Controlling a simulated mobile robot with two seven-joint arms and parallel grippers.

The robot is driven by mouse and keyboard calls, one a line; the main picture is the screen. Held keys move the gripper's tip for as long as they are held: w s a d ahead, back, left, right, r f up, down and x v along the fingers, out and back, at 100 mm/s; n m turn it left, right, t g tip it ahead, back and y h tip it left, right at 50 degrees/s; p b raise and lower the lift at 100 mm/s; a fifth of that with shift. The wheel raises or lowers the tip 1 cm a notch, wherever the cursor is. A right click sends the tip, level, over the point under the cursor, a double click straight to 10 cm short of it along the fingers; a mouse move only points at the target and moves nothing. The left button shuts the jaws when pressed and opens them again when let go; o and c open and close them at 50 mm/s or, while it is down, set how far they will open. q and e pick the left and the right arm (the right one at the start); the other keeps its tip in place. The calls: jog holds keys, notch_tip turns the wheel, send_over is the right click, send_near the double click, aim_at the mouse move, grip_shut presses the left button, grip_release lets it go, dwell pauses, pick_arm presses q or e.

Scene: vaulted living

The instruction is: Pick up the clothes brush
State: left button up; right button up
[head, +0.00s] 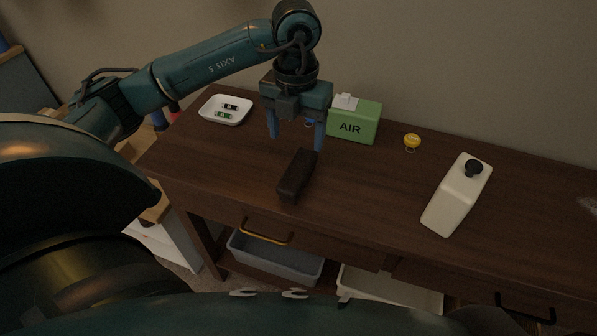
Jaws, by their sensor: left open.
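The clothes brush (296,175) is a dark brown block lying on the wooden table, its long side running from near left to far right. My left gripper (296,141) comes in from the left and points down over the far end of the brush. Its two blue fingers are apart with nothing between them. The right fingertip overlaps the brush's far end in the picture; I cannot tell whether it touches. My right gripper does not show.
A white tray (244,117) with two small items stands at the back left. A green AIR box (367,124) is behind the gripper. A yellow round item (411,141) and a cream bottle (453,200) are to the right. Bins (268,262) sit below the tabletop (365,200).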

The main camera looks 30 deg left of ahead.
aim_at(298, 168)
pick_arm(q)
notch_tip(298, 168, down, 6)
jog(key=shift+f, duration=0.1)
jog(key=shift+w+f, duration=0.15)
jog(key=shift+f, duration=2.75)
jog(key=shift+c, duration=0.2)
jog(key=c, duration=1.1)
